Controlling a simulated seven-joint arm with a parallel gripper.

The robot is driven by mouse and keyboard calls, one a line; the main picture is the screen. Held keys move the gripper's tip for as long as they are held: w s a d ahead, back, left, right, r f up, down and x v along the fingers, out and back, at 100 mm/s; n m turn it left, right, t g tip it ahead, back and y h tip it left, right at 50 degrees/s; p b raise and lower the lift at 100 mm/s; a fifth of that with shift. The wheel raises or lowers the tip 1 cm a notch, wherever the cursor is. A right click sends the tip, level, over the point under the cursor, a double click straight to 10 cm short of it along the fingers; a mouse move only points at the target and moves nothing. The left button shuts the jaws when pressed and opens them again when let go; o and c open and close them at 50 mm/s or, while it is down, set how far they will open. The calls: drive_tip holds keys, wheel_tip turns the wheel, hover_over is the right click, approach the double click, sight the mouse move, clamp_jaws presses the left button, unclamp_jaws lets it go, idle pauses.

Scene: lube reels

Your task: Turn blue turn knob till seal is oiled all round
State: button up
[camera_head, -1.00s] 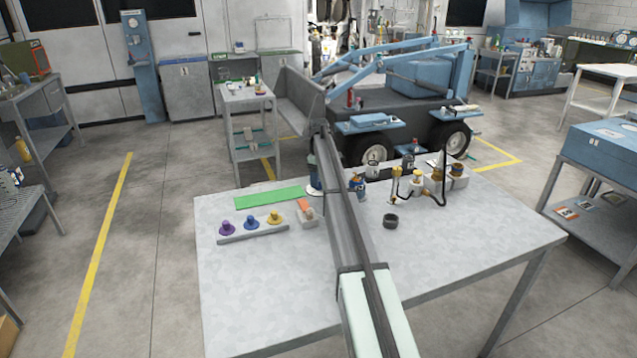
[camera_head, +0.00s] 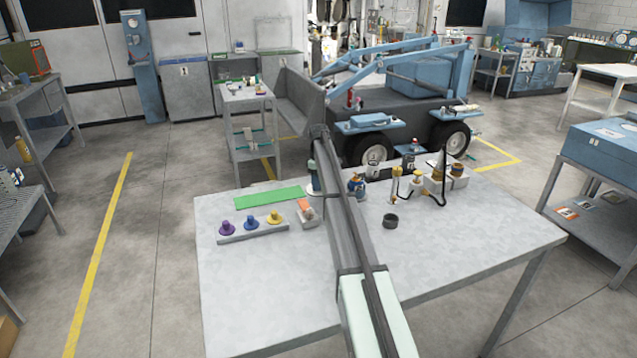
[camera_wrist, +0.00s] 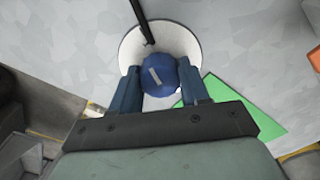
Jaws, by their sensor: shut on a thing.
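In the wrist view, the blue turn knob (camera_wrist: 163,75) is round with a pale bar mark on top. My gripper (camera_wrist: 160,82) has its two blue fingers closed on either side of it. The knob sits over a round white dish (camera_wrist: 185,40), and a thin black rod (camera_wrist: 140,18) reaches over the dish's rim. In the head view my arm hides the gripper and most of this spot; the dish's edge (camera_head: 314,191) shows beside the arm. I cannot make out the seal or any oil on it.
A rack with purple, blue and yellow pegs (camera_head: 250,223) stands left on the table, near a green mat (camera_head: 270,198). A dark ring (camera_head: 390,221) lies right of my arm, before small pumps and hoses (camera_head: 418,187). The table front is clear.

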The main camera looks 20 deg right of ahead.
drive_tip(key=shift+c, duration=1.4)
drive_tip(key=shift+m, duration=0.3)
drive_tip(key=m, duration=1)
drive_tip(key=shift+m, duration=0.4)
drive_tip(key=m, duration=1.2)
drive_tip(key=shift+m, duration=0.4)
